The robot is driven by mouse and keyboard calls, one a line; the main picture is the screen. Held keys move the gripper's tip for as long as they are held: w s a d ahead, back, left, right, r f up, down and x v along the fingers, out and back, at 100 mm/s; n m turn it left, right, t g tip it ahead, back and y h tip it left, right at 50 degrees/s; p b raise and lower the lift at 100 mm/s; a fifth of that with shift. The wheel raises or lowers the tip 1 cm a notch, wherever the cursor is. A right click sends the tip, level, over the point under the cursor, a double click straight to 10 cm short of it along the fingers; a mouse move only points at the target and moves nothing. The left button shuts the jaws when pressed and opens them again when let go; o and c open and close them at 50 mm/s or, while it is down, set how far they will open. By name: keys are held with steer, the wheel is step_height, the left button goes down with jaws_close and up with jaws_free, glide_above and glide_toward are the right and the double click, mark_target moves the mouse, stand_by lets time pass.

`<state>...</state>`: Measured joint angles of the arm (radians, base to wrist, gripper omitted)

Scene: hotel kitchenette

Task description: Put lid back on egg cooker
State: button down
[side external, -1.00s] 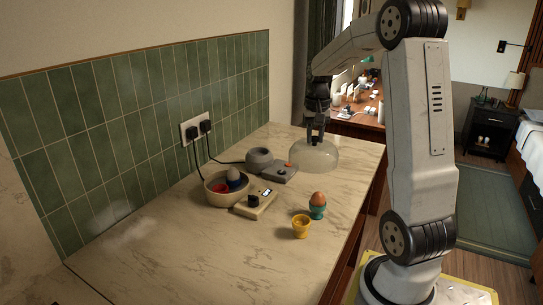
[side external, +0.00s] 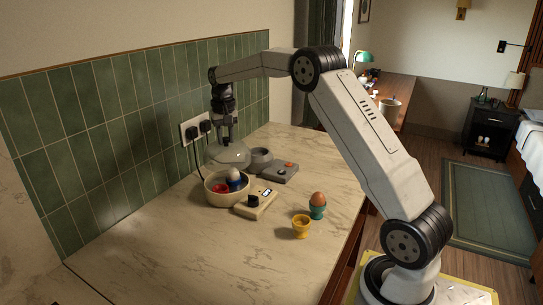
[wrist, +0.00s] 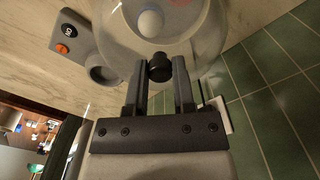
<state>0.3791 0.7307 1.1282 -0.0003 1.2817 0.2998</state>
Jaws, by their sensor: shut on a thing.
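The clear dome lid (side external: 229,157) hangs from my gripper (side external: 227,138). My gripper is shut on its black knob, which shows between the fingers in the wrist view (wrist: 159,68). In the side view the lid is above the back part of the round cream egg cooker bowl (side external: 222,200), apart from its rim as far as I can tell. A pale egg (side external: 234,174), a red item (side external: 220,188) and a blue item (side external: 238,184) are in the bowl. The egg also shows through the lid in the wrist view (wrist: 150,23).
A cream control box (side external: 256,204) stands before the bowl. A grey appliance (side external: 280,172) with an orange button and round cup is close right of the lid. A yellow cup (side external: 301,227) and a brown egg in a teal cup (side external: 317,206) stand nearer. Tiled wall with plugs is behind.

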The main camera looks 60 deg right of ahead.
mark_target(224, 147)
steer(key=shift+w+a, duration=0.3)
steer(key=shift+f, duration=0.25)
steer(key=shift+f, duration=3)
steer(key=shift+f, duration=0.15)
stand_by(0.5)
jaws_free()
stand_by(0.3)
steer(key=shift+r, duration=0.2)
